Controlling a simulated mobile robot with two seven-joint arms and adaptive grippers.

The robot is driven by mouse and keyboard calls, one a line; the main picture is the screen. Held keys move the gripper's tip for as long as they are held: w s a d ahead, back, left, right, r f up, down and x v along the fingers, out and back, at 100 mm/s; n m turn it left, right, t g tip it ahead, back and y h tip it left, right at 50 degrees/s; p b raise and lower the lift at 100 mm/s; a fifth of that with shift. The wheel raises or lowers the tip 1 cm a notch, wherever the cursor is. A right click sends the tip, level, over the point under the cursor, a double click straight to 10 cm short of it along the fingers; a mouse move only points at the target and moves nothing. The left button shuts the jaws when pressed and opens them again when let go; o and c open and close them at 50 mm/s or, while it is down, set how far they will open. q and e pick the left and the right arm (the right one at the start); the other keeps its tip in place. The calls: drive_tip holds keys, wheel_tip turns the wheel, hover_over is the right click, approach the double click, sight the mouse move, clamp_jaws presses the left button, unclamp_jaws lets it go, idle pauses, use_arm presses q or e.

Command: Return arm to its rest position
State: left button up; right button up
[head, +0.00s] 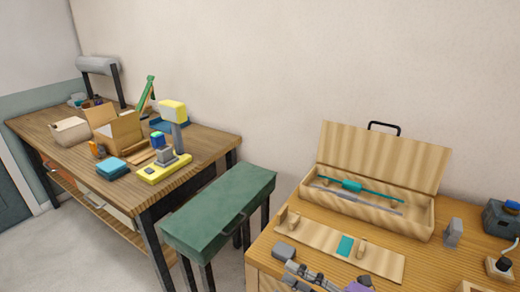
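A grey and black jointed metal part (312,276), which looks like one of my grippers, shows at the bottom edge over the front of the right-hand wooden table. It seems to reach in from the lower right, so I take it for my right gripper. Its fingers are small and cut by the frame edge, and I cannot tell whether they are open or shut. I see nothing clearly held in it. No other gripper shows. An open wooden case (425,225) stands behind it, holding a teal rod (383,191) and a greyish rod (345,197).
A wooden board (385,262) with a teal patch lies before the case. A grey block (285,250) and a purple thing (358,286) are near the gripper. A green bench (220,210) separates this table from the cluttered left workbench (215,143).

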drive_tip(key=s+d+f+m+t+h+p, duration=0.1)
drive_tip(key=s+d+f+m+t+h, duration=0.15)
drive_tip(key=d+f+m+h, duration=0.5)
drive_tip(key=s+d+f+m+t+h+p, duration=0.1)
drive_tip(key=s+d+f+m+t+h, duration=0.3)
drive_tip(key=m, duration=0.7)
use_arm(q)
drive_tip(key=shift+t, duration=0.3)
drive_tip(key=r, duration=0.1)
drive_tip(key=w+r+p, duration=0.1)
drive_tip(key=r, duration=0.1)
drive_tip(key=w+r, duration=0.1)
drive_tip(key=shift+d+r, duration=0.1)
drive_tip(key=shift+r, duration=0.1)
use_arm(e)
drive_tip(key=s+d+f+m+g+h, duration=0.1)
drive_tip(key=s+f+m+g+h, duration=0.4)
drive_tip(key=s+f, duration=1)
drive_tip(key=s+m+g, duration=0.1)
drive_tip(key=m+g, duration=0.1)
drive_tip(key=m, duration=0.2)
drive_tip(key=shift+s+f+g, duration=0.2)
drive_tip(key=shift+f+g, duration=0.05)
drive_tip(key=shift+g, duration=0.1)
use_arm(q)
drive_tip(key=shift+w+d+r, duration=0.15)
drive_tip(key=shift+w+d, duration=0.1)
drive_tip(key=shift+w, duration=0.2)
